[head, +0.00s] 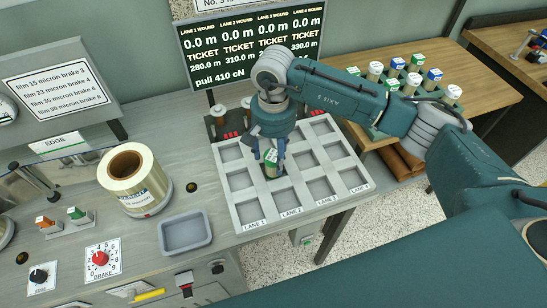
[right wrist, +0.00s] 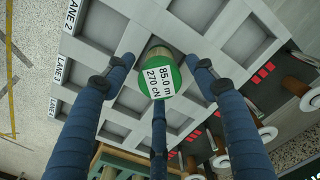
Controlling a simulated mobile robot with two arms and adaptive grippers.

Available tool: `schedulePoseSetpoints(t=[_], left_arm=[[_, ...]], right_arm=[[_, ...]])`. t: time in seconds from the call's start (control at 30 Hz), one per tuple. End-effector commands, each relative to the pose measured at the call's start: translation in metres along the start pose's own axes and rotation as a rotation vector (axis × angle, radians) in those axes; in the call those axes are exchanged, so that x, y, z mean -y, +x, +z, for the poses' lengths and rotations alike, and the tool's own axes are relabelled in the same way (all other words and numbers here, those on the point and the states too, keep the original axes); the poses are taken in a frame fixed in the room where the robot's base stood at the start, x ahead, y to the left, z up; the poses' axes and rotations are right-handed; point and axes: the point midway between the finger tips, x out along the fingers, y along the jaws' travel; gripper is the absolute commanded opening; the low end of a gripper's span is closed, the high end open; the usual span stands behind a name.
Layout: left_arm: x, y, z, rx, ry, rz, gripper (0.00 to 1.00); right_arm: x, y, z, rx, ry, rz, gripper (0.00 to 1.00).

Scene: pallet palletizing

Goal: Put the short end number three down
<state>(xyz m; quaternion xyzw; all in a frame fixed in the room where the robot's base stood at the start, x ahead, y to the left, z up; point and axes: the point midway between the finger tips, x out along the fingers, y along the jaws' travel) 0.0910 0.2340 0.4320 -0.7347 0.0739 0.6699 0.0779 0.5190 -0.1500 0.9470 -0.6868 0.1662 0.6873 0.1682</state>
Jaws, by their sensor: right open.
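The short end is a small spool with a green-and-white cap (head: 271,157). It stands in the grey lane tray (head: 237,207), in what looks like the middle pocket of lane 2. In the right wrist view its green top (right wrist: 172,84) carries a label reading 85.0 m, 270 cN. My right gripper (head: 271,158) points down over it. In the right wrist view the blue fingers are spread around the spool, with gaps at the two side fingers. The third finger sits close below the cap; contact there is unclear. My left gripper is not in view.
Several capped spools (head: 397,63) stand in a rack on the wooden table at right. A large film roll (head: 134,181) and an empty grey dish (head: 185,232) sit on the bench left of the tray. Pegs with red marks (head: 218,119) line the tray's back edge. The lane display (head: 251,47) stands behind.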

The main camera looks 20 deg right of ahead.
Motion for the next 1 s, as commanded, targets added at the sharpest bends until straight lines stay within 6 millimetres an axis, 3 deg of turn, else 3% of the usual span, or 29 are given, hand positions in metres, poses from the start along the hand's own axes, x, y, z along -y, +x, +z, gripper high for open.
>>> schedulePoseSetpoints(t=[0.3,0.5,1.0], left_arm=[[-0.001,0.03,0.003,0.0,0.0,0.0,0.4],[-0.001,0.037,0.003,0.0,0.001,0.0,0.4],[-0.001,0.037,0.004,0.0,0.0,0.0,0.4]], right_arm=[[0.001,-0.066,-0.001,-0.005,-0.001,-0.002,0.56],[0.0,-0.095,0.0,-0.002,0.0,0.0,0.56],[0.0,-0.103,0.0,0.001,0.0,0.001,0.56]])
